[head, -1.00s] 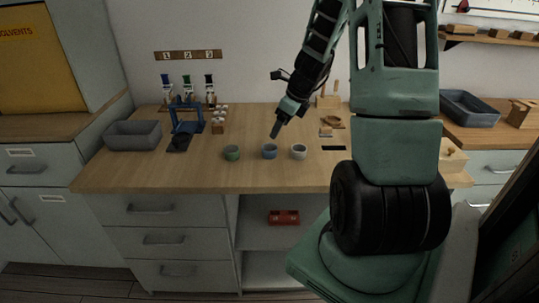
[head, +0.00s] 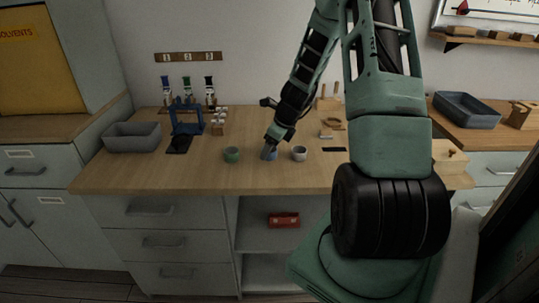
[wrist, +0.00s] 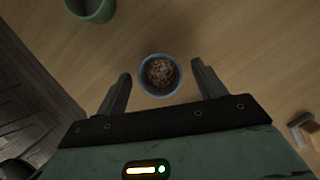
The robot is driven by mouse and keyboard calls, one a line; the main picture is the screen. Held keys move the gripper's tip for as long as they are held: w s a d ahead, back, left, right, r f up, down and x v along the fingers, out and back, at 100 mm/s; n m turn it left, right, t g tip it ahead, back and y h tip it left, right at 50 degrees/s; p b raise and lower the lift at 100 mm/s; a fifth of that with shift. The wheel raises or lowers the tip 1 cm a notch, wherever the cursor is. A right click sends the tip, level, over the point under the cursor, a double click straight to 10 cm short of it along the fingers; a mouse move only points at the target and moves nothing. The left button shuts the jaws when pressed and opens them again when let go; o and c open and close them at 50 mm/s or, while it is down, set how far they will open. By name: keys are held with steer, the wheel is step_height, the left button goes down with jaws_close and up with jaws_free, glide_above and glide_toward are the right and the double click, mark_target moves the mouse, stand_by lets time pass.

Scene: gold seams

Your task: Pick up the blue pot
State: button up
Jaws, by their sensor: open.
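The blue pot (wrist: 142,82) stands upright on the wooden bench in the wrist view, with brown crumbly stuff inside. It lies between and just beyond the fingertips of my gripper (wrist: 161,76), which is open and empty. In the head view the blue pot (head: 274,155) is largely hidden behind my gripper (head: 268,153), which is low over it. The fingers show on both sides of the pot with gaps; whether one touches it I cannot tell.
A green pot (head: 232,154) stands left of the blue pot and a white pot (head: 299,153) close on its right. A grey bin (head: 132,137), a blue stand (head: 187,118) and bottles are further left. The bench front is clear.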

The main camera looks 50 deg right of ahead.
steer(key=c, duration=1.1)
steer(key=shift+o, duration=0.2)
steer(key=shift+r, duration=0.1)
